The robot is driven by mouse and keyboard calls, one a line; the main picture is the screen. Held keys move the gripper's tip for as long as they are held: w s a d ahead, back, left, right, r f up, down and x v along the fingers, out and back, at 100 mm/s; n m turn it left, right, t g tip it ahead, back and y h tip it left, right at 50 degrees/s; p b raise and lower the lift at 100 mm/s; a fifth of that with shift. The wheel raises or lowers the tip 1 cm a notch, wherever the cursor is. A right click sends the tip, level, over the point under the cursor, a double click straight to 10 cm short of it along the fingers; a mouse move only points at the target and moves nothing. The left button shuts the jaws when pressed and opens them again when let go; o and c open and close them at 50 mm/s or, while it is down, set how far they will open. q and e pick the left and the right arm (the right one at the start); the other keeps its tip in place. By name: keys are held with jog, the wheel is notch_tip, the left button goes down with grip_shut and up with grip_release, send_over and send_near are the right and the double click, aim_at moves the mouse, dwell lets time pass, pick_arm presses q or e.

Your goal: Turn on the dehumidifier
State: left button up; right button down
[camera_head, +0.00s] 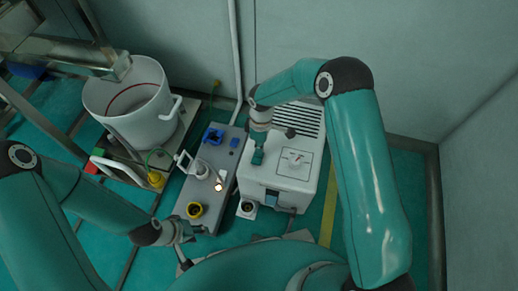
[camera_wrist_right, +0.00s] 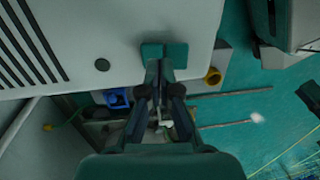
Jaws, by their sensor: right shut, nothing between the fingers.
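The dehumidifier is most likely the white box (camera_head: 262,185) with dark vent slots at its back, right of centre in the head view.
A grey control box (camera_head: 225,160) with a blue socket, a lit white button and a yellow-ringed knob (camera_head: 195,210) stands left of the white box. A white bucket (camera_head: 150,125) stands at the left by a metal frame. Walls close the back and right.

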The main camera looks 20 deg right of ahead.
notch_tip(320, 180, up, 11)
jog(key=w+d+p, duration=0.1)
jog(key=p, duration=0.1)
jog(key=shift+w+p, duration=0.35)
jog(key=shift+w, duration=0.05)
jog(key=m+y, duration=0.2)
jog(key=m, duration=0.1)
send_over(261, 164)
notch_tip(261, 164, down, 6)
jog(key=s+f+m+t, duration=0.1)
jog(key=s+f+m, duration=0.1)
jog(key=s+m, duration=0.3)
jog(key=s+f+m+y, duration=0.1)
jog(key=s+f+m, duration=0.2)
jog(key=s, duration=0.9)
jog(key=m, duration=0.2)
jog(key=shift+s+a+f+m+t, duration=0.2)
jog(key=shift+s+m+t, duration=0.15)
jog(key=shift+m+t, duration=0.05)
